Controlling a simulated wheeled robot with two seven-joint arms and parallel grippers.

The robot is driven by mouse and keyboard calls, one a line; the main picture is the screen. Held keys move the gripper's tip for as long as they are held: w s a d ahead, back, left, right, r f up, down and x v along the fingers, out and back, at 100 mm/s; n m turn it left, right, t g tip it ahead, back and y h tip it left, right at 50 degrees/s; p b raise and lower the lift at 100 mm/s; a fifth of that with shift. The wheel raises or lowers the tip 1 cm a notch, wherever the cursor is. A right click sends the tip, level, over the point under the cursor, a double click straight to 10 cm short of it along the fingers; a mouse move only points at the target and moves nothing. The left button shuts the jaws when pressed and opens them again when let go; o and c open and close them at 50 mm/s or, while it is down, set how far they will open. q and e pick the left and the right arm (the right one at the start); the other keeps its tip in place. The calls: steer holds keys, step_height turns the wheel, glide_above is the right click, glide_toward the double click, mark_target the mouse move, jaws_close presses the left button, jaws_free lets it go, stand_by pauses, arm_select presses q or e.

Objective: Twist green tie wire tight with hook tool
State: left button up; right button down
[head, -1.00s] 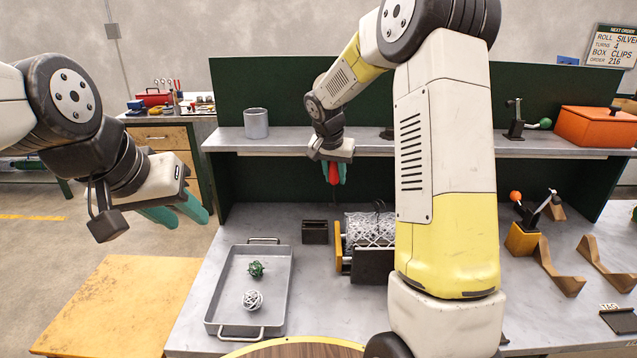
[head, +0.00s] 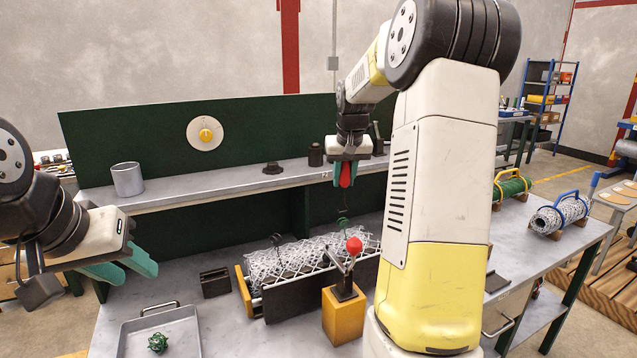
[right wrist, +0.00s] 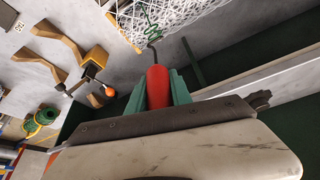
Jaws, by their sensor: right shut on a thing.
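My right gripper (head: 346,178) is shut on the red handle of the hook tool (head: 345,174), which points down over the right part of the silver mesh roll (head: 300,258). In the right wrist view the red handle (right wrist: 158,86) sits between the teal fingers. Its dark hook end (right wrist: 154,42) is at the lower end of the coiled green tie wire (right wrist: 151,20); I cannot tell whether it is hooked in. The green wire (head: 343,223) also stands above the roll in the head view. My left gripper (head: 128,264) is open and empty, left of the roll.
A grey tray (head: 190,333) holds a tangled green coil (head: 157,342). A yellow block with a red-knobbed lever (head: 343,308) stands in front of the roll. A black box (head: 215,282) is left of the cradle. A shelf (head: 230,183) with a grey cup (head: 127,179) runs behind.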

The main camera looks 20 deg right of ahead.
mark_target(344, 190)
step_height(344, 190, down, 4)
steer(key=shift+r, duration=0.1)
steer(key=m, duration=0.2)
steer(key=m+g+h, duration=0.1)
steer(key=m, duration=0.1)
steer(key=shift+d+f+m+h, duration=0.2)
steer(key=shift+m+h, duration=0.1)
steer(key=shift+m, duration=0.1)
steer(key=m+h, duration=0.1)
steer(key=m, duration=0.2)
steer(key=shift+s+d+m+g, duration=0.1)
steer(key=shift+s+m+g, duration=0.05)
steer(key=shift+m+g, duration=0.2)
steer(key=m, duration=0.2)
steer(key=m+g+h, duration=0.1)
steer(key=m, duration=0.1)
steer(key=shift+s+d+g, duration=0.15)
steer(key=shift+s+g, duration=0.05)
steer(key=shift+g, duration=0.05)
steer(key=m+g, duration=0.1)
steer(key=m, duration=0.2)
steer(key=shift+s, duration=0.15)
steer(key=shift+d+n, duration=0.1)
steer(key=shift+n, duration=0.35)
steer(key=shift+r+n, duration=0.3)
steer(key=shift+r, duration=1.9)
